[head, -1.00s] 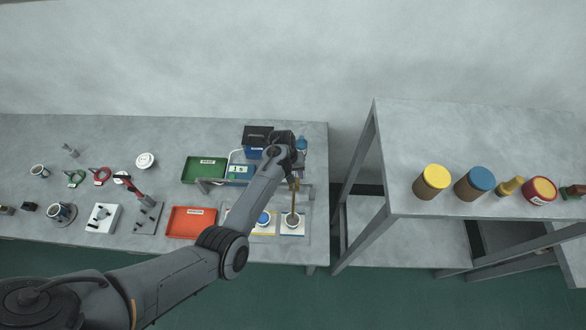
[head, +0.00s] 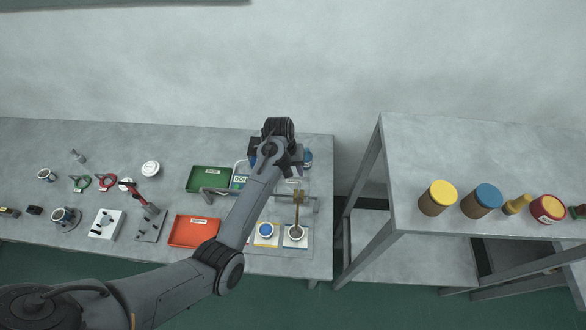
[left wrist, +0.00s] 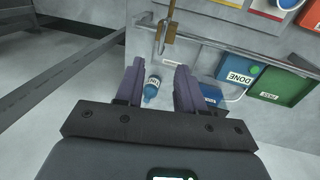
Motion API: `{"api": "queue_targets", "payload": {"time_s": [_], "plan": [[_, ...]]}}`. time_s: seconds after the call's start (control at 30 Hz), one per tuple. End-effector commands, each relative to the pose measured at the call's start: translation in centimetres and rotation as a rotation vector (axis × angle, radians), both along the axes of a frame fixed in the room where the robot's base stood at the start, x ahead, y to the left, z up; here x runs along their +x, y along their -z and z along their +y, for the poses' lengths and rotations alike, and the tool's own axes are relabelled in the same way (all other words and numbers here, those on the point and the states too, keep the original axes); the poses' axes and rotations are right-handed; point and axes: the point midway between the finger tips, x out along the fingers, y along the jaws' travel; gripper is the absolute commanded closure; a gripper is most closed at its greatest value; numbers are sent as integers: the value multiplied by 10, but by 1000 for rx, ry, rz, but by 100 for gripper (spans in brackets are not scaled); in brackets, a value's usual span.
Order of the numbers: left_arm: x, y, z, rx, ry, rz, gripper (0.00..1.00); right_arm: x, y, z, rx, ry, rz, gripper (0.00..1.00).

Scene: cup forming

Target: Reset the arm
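My left arm reaches from the lower left across the table in the head view. Its gripper (head: 291,170) is over the far right part of the table, near the metal rail. In the left wrist view the two fingers (left wrist: 159,68) are spread apart with nothing held between them. A blue bottle (left wrist: 151,90) shows through the gap, on the table beyond the fingers. A brown-handled tool (head: 299,199) is upright at the rail above a cup (head: 296,234), clear of the gripper. My right gripper is in neither view.
A green tray (head: 208,190) and an orange tray (head: 193,243) lie left of the forearm. A blue-filled dish (head: 266,230) is beside the cup. A higher table (head: 440,135) with several jars stands right, beyond a gap.

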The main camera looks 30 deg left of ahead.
Motion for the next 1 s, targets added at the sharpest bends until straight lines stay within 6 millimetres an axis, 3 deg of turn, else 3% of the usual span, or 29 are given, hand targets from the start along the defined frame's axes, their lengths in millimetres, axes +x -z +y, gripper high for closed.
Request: {"api": "queue_targets", "payload": {"time_s": [0.37, 0.47, 0.57, 0.67, 0.8, 0.9, 1.0], "plan": [[-2, 2, 0, 0, 0, 4, 62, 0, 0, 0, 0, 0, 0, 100], [-12, 13, 0, 0, 0, 27, 62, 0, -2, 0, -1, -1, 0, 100], [-34, 37, 3, 4, -1, 75, 62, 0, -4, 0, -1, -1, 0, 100], [-73, 71, 7, 17, 2, 153, 62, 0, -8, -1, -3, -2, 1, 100], [-155, 113, 18, 71, 30, 252, 62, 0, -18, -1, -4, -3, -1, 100], [-209, 122, 23, 122, 85, 275, 62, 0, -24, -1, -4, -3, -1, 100], [-257, 116, 21, 169, 164, 267, 62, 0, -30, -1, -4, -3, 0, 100]]}}
